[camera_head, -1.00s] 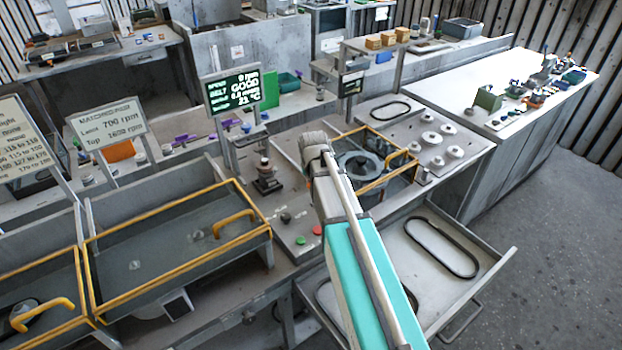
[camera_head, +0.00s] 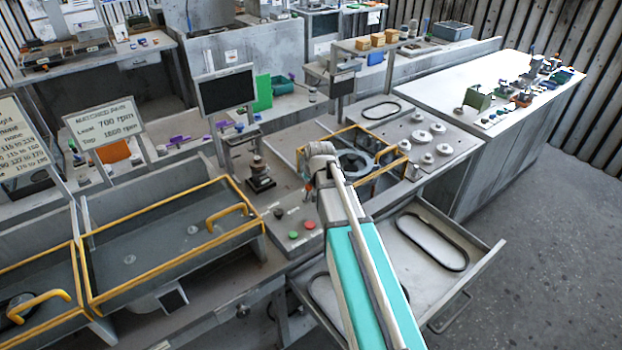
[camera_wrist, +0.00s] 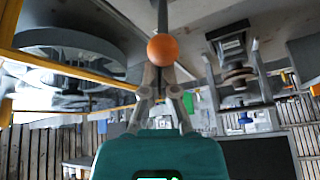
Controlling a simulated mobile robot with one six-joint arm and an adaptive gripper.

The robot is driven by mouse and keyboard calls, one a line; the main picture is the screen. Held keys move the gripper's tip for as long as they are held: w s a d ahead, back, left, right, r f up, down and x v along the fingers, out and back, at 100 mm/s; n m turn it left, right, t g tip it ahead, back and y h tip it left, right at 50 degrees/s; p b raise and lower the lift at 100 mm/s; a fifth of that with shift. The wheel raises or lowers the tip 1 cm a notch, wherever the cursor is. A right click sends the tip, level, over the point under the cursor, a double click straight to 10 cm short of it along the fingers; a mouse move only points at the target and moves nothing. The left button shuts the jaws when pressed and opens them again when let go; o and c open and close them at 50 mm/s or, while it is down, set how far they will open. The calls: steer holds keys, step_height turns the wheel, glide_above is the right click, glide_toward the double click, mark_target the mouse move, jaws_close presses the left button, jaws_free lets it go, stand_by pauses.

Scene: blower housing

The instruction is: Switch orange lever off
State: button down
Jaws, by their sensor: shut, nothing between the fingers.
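The orange lever shows in the wrist view as a round orange knob (camera_wrist: 163,50) on a thin grey rod. My gripper (camera_wrist: 160,72) is shut and empty, with its fingertips right at the knob. I cannot tell whether they touch it. In the head view my gripper (camera_head: 308,182) is small and partly hidden by my wrist, beside the yellow-framed blower housing (camera_head: 378,190). The lever is not clearly visible there. The display screen (camera_head: 227,90) behind the bench is dark.
A black device on a stand (camera_head: 259,175) is left of my gripper. Green (camera_head: 293,236) and red (camera_head: 309,225) buttons are on the bench nearby. An open drawer (camera_head: 470,268) holding belts is at right front. A yellow-railed guard (camera_head: 170,245) is at left.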

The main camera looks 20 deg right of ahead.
steer(key=shift+s+d, duration=0.15)
steer(key=shift+s, duration=0.25)
steer(key=shift+r, duration=0.1)
steer(key=shift+r+p, duration=0.65)
steer(key=shift+p, duration=0.1)
steer(key=shift+w, duration=0.1)
steer(key=w+r+p, duration=0.3)
steer(key=s+d+r+p, duration=0.2)
steer(key=s+r+p, duration=0.2)
steer(key=s, duration=0.4)
steer(key=shift+r+p, duration=0.4)
